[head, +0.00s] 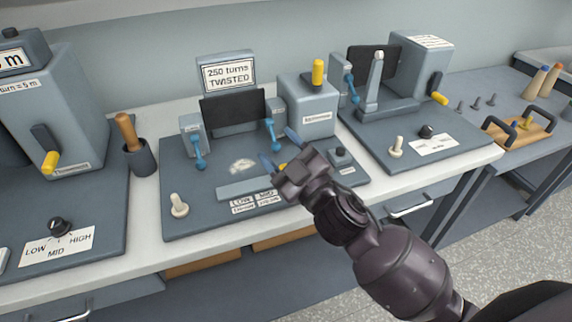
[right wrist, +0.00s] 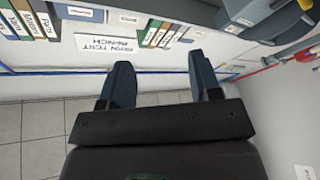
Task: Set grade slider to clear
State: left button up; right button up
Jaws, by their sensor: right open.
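A flat grey slider strip (head: 248,187) lies along the front of the middle machine's base (head: 185,222). Label cards (head: 256,203) below it read LOW and MID; any further label is hidden behind my right gripper. A small yellow part (head: 283,167) shows between the fingers, possibly the slider's knob; its exact place on the strip cannot be told. My right gripper (head: 279,149) is open above the strip's right end. Its two spread fingers also show in the right wrist view (right wrist: 160,85), with nothing between them. My left gripper is out of view.
The middle machine has blue levers (head: 271,134), a grey box with a yellow handle (head: 318,74) and a white peg (head: 179,205). A black knob (head: 340,153) stands right of my gripper. Other machines flank it. Binders (right wrist: 160,35) show in the right wrist view.

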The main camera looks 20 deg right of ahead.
jog(key=s+a+r+n+g+y, duration=0.25)
jog(key=a+n+g+y, duration=0.95)
jog(key=n+g, duration=0.8)
notch_tip(320, 180, down, 6)
jog(key=w+d+n+g+h, duration=0.1)
jog(key=w+n+g+h, duration=0.1)
jog(key=n+h, duration=0.55)
jog(key=w+d+r+m+t+h, duration=0.1)
jog(key=w+d+h, duration=0.3)
jog(key=d+h, duration=0.25)
jog(key=w+d+r+m+t+h, duration=0.1)
jog(key=w+d+m+h, duration=0.1)
jog(key=w+d+h, duration=0.35)
jog(key=f, duration=0.3)
jog(key=s+d+f, duration=0.1)
jog(key=f, duration=0.3)
jog(key=d+f, duration=0.1)
jog(key=f, duration=0.2)
jog(key=shift+s+d+f+b, duration=0.15)
jog(key=shift+d+f+b, duration=0.1)
jog(key=shift+f+b, duration=0.1)
jog(key=shift+c, duration=0.3)
